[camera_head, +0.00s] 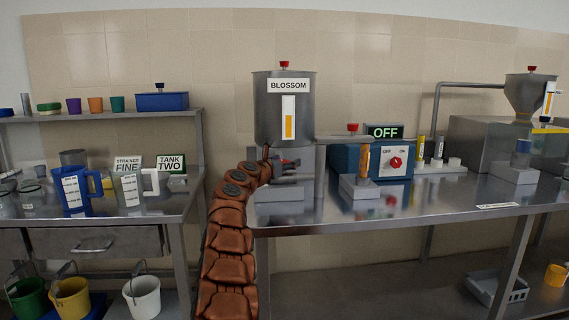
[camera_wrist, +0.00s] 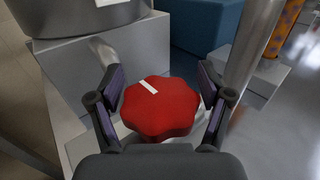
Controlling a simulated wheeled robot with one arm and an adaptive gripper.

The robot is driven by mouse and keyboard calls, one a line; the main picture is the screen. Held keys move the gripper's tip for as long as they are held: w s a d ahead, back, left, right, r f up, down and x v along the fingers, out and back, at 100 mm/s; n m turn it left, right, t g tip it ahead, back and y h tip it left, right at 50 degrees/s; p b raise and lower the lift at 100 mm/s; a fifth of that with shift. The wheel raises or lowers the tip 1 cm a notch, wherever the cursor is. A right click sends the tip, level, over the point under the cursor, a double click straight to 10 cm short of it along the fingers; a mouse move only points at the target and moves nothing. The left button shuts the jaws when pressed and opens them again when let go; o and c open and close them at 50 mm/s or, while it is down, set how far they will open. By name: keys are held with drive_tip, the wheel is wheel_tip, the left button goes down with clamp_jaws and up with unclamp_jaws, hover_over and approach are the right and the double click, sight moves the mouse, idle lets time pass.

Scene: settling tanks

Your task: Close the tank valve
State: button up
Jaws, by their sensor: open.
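The BLOSSOM tank (camera_head: 270,112) is a grey metal cylinder on the bench, with a red knob on top and a yellow level gauge on its front. In the wrist view the valve's red lobed handwheel (camera_wrist: 160,108) carries a white mark at its upper left. My gripper (camera_wrist: 163,88) is open, with one finger on each side of the handwheel. I cannot tell whether the fingers touch it. In the head view my gripper (camera_head: 290,165) is small, below the tank, and my arm hides part of the valve area.
A blue box (camera_head: 345,160) with a red dial and an OFF sign (camera_head: 384,131) stands right of the tank. A grey block (camera_head: 360,188) holds an orange-patterned cylinder (camera_head: 364,162) near the bench front. Blue jug (camera_head: 78,190) and signs stand on the left table.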

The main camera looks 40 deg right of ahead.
drive_tip(key=shift+a, duration=0.1)
drive_tip(key=shift+s+a+r, duration=0.1)
drive_tip(key=shift+a, duration=0.55)
drive_tip(key=shift+v, duration=3)
drive_tip(key=shift+s, duration=0.15)
